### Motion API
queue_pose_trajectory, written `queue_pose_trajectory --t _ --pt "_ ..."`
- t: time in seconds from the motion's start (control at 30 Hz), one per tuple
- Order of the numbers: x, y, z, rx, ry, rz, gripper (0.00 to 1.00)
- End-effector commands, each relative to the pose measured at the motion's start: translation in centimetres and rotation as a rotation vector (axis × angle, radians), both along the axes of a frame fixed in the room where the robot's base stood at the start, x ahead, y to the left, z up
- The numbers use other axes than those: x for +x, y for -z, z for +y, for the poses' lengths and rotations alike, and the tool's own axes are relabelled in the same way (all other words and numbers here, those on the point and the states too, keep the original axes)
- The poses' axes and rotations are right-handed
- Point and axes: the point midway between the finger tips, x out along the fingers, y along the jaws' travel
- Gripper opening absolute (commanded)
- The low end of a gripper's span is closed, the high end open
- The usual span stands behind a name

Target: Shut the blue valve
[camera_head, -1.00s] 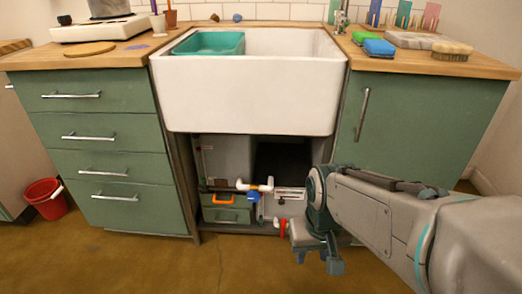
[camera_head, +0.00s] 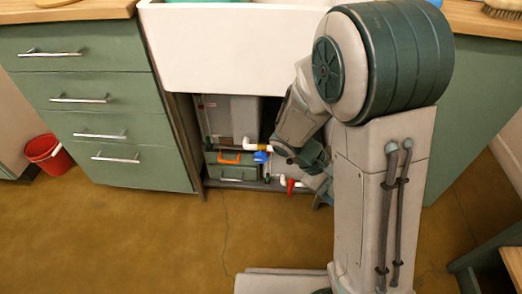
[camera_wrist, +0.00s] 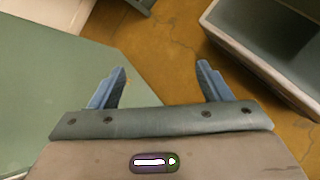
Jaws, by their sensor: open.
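The blue valve (camera_head: 261,156) shows in the head view as a small blue handle on the pipework in the open space under the sink. A white pipe (camera_head: 253,144) runs just above it. A red valve handle (camera_head: 290,186) sits lower and to the right. My gripper (camera_wrist: 162,76) is open and empty in the wrist view, with floor and a green panel beyond its fingers. In the head view my forearm and wrist reach in just right of the blue valve, and my gripper's fingers are mostly hidden. No valve shows in the wrist view.
The white sink (camera_head: 225,50) overhangs the opening. Green drawers (camera_head: 95,110) stand left and a green cabinet door (camera_head: 470,110) right. A green box with an orange handle (camera_head: 230,158) lies left of the valves. A red bucket (camera_head: 48,153) stands far left.

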Motion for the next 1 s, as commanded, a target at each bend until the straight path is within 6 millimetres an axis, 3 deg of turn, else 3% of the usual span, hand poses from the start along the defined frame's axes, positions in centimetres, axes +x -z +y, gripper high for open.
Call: queue_pose_trajectory --t 0.27,0.47,0.6,0.8,1.0 --pt "5.7 2.9 2.1 -0.371 -0.408 0.119 0.71" --pt "9.8 5.6 5.8 -0.617 -0.735 0.15 0.71" --pt "11.9 8.2 9.5 -0.777 -0.984 0.151 0.71" --pt "13.3 13.1 15.5 -0.97 -1.363 0.133 0.71" --pt "12.6 17.9 20.3 -1.086 -1.679 0.106 0.71"
